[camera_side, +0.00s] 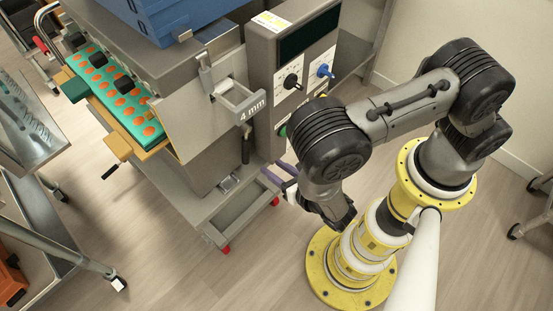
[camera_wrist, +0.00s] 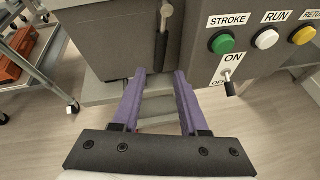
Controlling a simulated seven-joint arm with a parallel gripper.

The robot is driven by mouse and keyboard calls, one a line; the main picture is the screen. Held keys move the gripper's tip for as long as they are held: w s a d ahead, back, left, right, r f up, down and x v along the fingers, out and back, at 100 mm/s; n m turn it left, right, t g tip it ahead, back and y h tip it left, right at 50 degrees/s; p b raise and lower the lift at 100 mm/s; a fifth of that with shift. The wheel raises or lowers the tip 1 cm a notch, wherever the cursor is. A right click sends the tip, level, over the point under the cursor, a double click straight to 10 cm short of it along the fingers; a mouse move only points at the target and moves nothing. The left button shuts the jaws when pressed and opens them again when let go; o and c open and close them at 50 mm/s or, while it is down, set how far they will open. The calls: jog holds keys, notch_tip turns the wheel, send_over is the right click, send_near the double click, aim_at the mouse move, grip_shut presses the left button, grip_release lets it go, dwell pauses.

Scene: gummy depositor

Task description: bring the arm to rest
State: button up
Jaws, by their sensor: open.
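My gripper (camera_wrist: 159,76) shows in the wrist view with two purple fingers standing apart and nothing between them. In the side view my gripper (camera_side: 279,177) is partly hidden behind my arm, with its purple fingers pointing left toward the machine's lower front. My arm is folded over its yellow base. The gummy depositor (camera_side: 200,115) stands to the left of my arm. In the wrist view its panel (camera_wrist: 250,50) has a green button (camera_wrist: 222,43), a white button and a yellow button. A toggle switch (camera_wrist: 228,80) between ON and OFF labels points down toward OFF.
A teal mold tray (camera_side: 118,100) with orange cavities lies on the depositor's left side. A lever with a dark handle (camera_wrist: 162,45) hangs ahead of my fingers. Metal carts (camera_side: 30,130) stand at the far left. Open floor (camera_side: 165,270) lies in front of the machine.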

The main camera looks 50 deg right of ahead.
jog(key=w+a+r+m+g+y, duration=0.1)
jog(key=a+r+m+g+y, duration=0.15)
jog(key=a+m, duration=0.35)
jog(key=w+a+r+m+g+y, duration=0.2)
jog(key=a+m+g, duration=0.15)
jog(key=m, duration=0.45)
notch_tip(320, 180, up, 11)
jog(key=m+g+y, duration=0.1)
jog(key=m+g, duration=0.2)
jog(key=m, duration=0.6)
jog(key=s+d+r+m, duration=0.4)
jog(key=d+r+m, duration=0.1)
jog(key=d+r, duration=0.95)
jog(key=s+d+r+m+t+h, duration=0.1)
jog(key=s+d+r+m, duration=0.1)
jog(key=s+d, duration=0.4)
jog(key=s+d+r+m+h, duration=0.2)
jog(key=s+d, duration=0.4)
jog(key=s, duration=0.1)
jog(key=shift+d+m+t, duration=0.4)
